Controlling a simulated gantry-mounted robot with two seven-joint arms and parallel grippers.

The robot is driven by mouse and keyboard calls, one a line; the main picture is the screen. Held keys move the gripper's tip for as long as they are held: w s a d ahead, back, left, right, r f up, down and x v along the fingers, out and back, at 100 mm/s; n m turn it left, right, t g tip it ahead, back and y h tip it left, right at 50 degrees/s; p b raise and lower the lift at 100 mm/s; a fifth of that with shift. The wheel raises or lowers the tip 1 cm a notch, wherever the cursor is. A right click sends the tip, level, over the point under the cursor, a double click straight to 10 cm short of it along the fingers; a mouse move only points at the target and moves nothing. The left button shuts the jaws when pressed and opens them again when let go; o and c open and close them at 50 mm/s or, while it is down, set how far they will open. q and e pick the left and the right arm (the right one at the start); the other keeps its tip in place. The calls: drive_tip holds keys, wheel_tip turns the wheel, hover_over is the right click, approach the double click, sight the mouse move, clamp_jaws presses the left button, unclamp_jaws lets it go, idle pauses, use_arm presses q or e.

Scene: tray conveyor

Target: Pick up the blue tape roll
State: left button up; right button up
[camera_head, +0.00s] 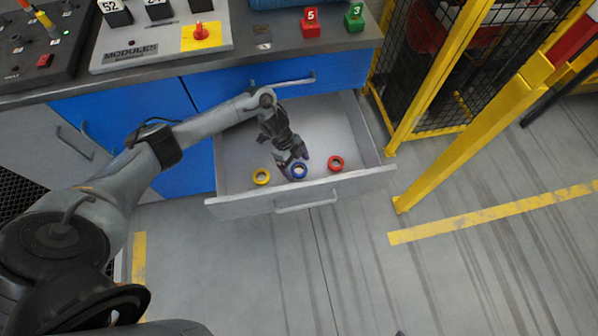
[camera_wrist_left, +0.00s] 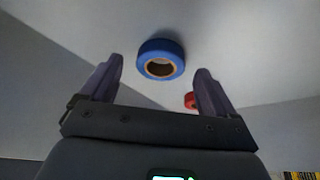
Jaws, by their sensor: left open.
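The blue tape roll (camera_head: 299,171) lies flat in the open drawer (camera_head: 240,143), near its front wall, between the yellow and red rolls. My left gripper (camera_head: 293,160) is inside the drawer, just behind and above the blue roll. In the left wrist view the blue tape roll (camera_wrist_left: 161,59) is ahead of the two fingertips and centred a little left of the middle of the gap. The left gripper (camera_wrist_left: 160,78) is open with nothing between its fingers. My right gripper is not in view.
A yellow tape roll (camera_head: 261,177) lies to the left and a red tape roll (camera_head: 336,163) to the right in the drawer. The drawer's front wall (camera_head: 300,190) is close to the blue roll. A yellow post (camera_head: 470,130) and cage stand at right.

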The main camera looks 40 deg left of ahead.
use_arm(q)
drive_tip(key=shift+d+f, duration=0.3)
drive_tip(key=shift+f, duration=0.35)
drive_tip(key=c, duration=1.1)
drive_tip(key=shift+c, duration=0.2)
drive_tip(key=shift+r, duration=0.2)
